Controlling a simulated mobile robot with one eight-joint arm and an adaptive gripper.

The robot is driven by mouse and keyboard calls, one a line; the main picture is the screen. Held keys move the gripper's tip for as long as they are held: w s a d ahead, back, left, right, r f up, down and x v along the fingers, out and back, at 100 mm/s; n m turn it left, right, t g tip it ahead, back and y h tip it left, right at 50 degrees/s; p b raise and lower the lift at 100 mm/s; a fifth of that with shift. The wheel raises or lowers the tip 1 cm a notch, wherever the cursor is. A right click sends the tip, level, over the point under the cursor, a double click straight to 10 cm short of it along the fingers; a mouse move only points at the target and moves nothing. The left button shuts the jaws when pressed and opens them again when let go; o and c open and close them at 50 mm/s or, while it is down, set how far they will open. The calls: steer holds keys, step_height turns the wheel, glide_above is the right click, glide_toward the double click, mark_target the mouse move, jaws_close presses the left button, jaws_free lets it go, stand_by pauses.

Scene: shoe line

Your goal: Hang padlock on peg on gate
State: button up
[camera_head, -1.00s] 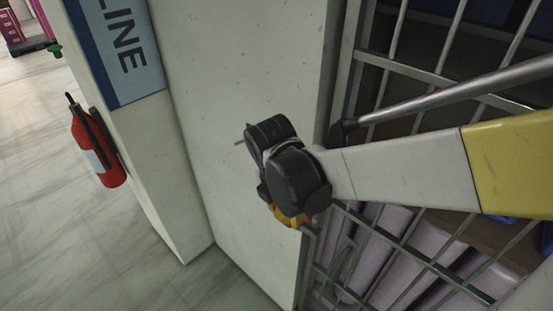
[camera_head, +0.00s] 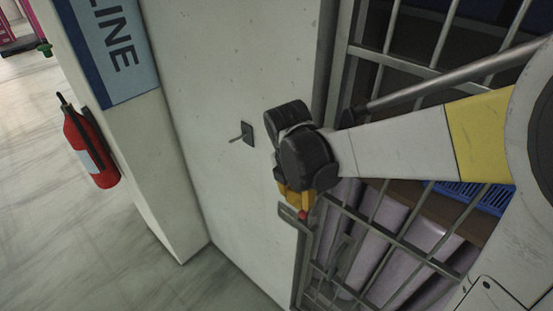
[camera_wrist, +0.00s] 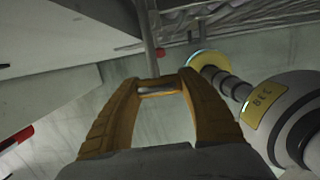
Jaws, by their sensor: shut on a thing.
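My gripper (camera_head: 297,203) has orange fingers and is beside the left edge of the barred gate (camera_head: 385,225). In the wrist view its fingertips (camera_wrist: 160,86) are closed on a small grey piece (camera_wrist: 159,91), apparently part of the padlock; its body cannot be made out. A small red spot (camera_head: 303,215) shows at the fingers; it may be a red tip seen in the wrist view (camera_wrist: 160,53). I cannot tell what it belongs to. A dark square plate with a thin pin (camera_head: 235,139) is on the pale panel, left of my gripper and apart from it.
A red fire extinguisher (camera_head: 91,150) hangs on the pillar at left. A long metal bar (camera_head: 450,82) slants above my arm. Lilac rolls (camera_head: 410,238) and a blue crate (camera_head: 478,192) are behind the gate bars.

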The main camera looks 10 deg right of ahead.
steer(key=w+d, duration=0.1)
steer(key=d, duration=0.1)
steer(key=w+d+b, duration=0.1)
steer(key=shift+w+d+f, duration=0.35)
steer(key=shift+f, duration=0.05)
steer(key=shift+f, duration=0.1)
stand_by(0.8)
steer(key=o, duration=1.4)
